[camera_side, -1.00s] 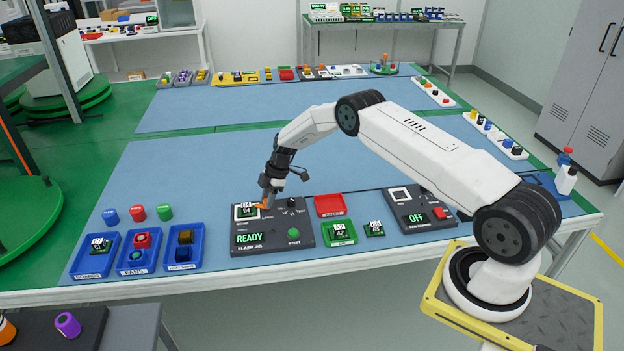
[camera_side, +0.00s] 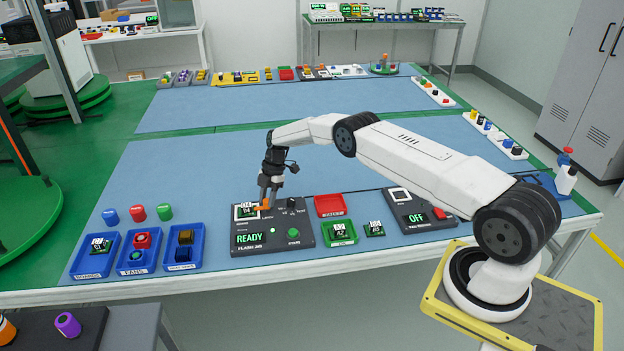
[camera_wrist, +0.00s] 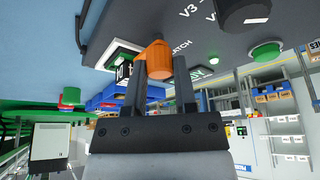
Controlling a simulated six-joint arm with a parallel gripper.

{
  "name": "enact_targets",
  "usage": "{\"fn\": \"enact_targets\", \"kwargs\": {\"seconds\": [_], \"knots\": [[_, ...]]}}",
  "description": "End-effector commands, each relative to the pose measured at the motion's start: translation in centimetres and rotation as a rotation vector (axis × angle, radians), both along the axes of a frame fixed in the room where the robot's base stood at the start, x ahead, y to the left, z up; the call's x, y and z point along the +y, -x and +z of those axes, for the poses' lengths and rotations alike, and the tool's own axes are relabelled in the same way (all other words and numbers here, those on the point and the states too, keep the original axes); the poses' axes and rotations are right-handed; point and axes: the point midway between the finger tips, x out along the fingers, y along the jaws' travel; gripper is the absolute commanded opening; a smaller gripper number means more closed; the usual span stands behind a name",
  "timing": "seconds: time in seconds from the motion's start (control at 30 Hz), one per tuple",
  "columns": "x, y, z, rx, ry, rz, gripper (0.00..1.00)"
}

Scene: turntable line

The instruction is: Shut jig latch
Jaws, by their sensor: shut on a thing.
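The dark flash jig (camera_side: 272,241) lies near the front edge of the blue-topped table, its display reading READY. A green board marked 04 (camera_side: 247,211) sits in the white-framed pocket at its upper left. The orange latch (camera_side: 261,208) is at the right side of that pocket. My gripper (camera_side: 267,200) points down at it. In the wrist view my gripper (camera_wrist: 160,88) has its two dark fingers closed on the orange latch (camera_wrist: 157,58), with one finger on each side. The fingers hide part of the latch, and I cannot tell its exact angle.
On the jig, a dark knob (camera_side: 291,203) and a green button (camera_side: 293,233) stand right of the latch. A red tray (camera_side: 330,206), a green tray (camera_side: 340,242) and a second tester reading OFF (camera_side: 420,222) are further right. Blue bins (camera_side: 183,265) stand left.

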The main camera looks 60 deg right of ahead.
Motion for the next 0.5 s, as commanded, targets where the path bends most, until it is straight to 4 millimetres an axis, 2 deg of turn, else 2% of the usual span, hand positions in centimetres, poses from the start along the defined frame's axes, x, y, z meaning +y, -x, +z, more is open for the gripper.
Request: {"fn": "enact_targets", "kwargs": {"seconds": [0.17,0.2,0.27,0.3,0.5], "knots": [[-0.02,0.0,0.03,0.0,0.001,0.001,0.0],[-0.02,0.0,0.02,0.0,0.001,0.001,0.47],[-0.02,0.0,0.02,0.0,0.001,0.001,0.66],[-0.01,0.0,0.02,0.0,0.001,0.0,0.7],[0.01,0.0,0.0,0.0,0.0,0.0,0.7]]}}
